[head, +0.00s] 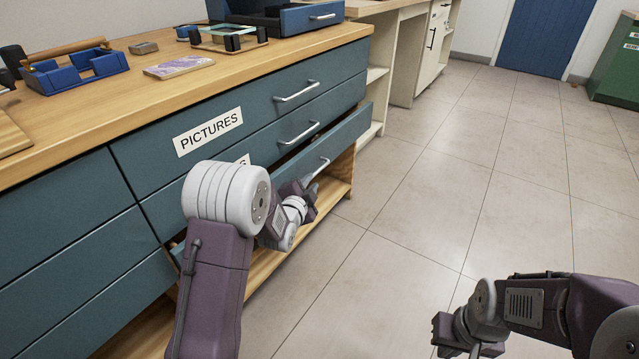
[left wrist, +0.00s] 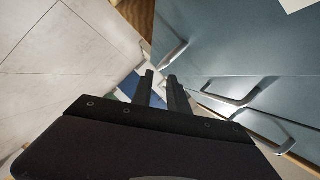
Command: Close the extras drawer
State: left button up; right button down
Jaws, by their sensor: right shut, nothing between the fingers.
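A teal cabinet has a column of drawers. The lowest drawer (head: 345,142) stands out from the cabinet, with a dark gap above its front. Its label is hidden behind my left arm, so I cannot read whether it says extras. Its bar handle (head: 318,170) is close to my left gripper (head: 308,190). In the left wrist view, the gripper's two fingers (left wrist: 162,88) are a little apart with nothing between them, and a handle (left wrist: 173,52) shows near the tips. My right gripper (head: 458,342) is shut and empty over the floor at lower right.
The drawer marked PICTURES (head: 208,131) and the one below it look closed. The wooden counter (head: 110,105) holds a blue tray (head: 78,72) and small items. A wooden low shelf (head: 335,190) runs underneath. The tiled floor (head: 450,190) to the right is clear.

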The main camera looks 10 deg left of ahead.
aim_at(317, 171)
pick_arm(q)
jog(key=p+x, duration=0.5)
jog(key=shift+w+r+p, duration=0.3)
jog(key=shift+w+p, duration=0.05)
jog(key=shift+w, duration=0.1)
jog(key=shift+w+f+b, duration=0.65)
jog(key=shift+w+f, duration=0.15)
jog(key=shift+w, duration=0.75)
jog(key=shift+r, duration=0.1)
grip_shut()
